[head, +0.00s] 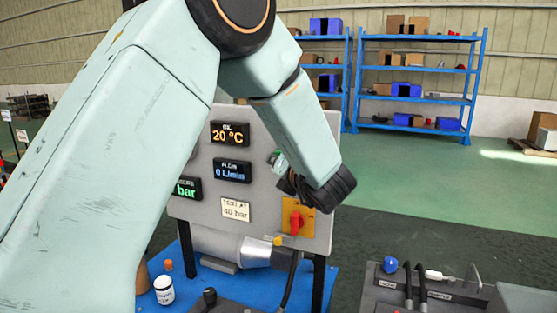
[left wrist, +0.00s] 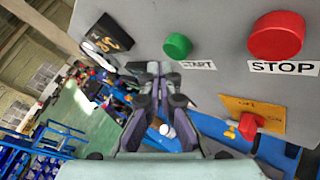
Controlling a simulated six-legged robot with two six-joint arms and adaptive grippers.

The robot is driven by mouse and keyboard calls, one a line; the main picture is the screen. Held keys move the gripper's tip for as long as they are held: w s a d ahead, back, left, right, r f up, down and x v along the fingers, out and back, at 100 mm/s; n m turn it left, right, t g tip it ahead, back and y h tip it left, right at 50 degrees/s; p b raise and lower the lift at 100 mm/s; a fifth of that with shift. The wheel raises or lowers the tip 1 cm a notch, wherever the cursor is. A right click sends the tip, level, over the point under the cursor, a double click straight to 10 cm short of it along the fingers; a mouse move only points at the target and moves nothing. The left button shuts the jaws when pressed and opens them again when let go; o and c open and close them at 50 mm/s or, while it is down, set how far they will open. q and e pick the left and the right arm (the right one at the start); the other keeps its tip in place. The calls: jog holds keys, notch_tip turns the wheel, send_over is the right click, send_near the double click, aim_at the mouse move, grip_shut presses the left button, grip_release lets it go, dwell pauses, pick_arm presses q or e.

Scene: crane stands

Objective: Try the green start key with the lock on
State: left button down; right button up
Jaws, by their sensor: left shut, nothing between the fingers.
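The green START key (left wrist: 177,46) is a round button on the grey panel, with a START label beside it, in the left wrist view. The larger red STOP button (left wrist: 276,36) is to its right. Below them a red handle (left wrist: 247,126) sits on a yellow plate; it also shows in the head view (head: 295,222). No padlock can be made out. My left gripper (left wrist: 153,68) is shut and empty, its tips just left of and below the green key; I cannot tell whether they touch it. In the head view my arm hides both buttons. My right gripper is out of view.
The panel (head: 262,211) carries displays reading 20 °C and 0 L/min. A grey unit with cables (head: 440,297) is at lower right. Blue shelves (head: 420,75) stand far behind, across open floor.

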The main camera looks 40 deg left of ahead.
pick_arm(q)
jog(key=shift+s+d+b, duration=0.25)
jog(key=shift+s+b, duration=0.05)
jog(key=shift+s, duration=0.5)
jog(key=shift+s+d+b, duration=0.25)
jog(key=shift+s, duration=0.5)
jog(key=shift+s+d+b, duration=0.25)
jog(key=shift+s+b, duration=0.05)
jog(key=shift+s, duration=0.5)
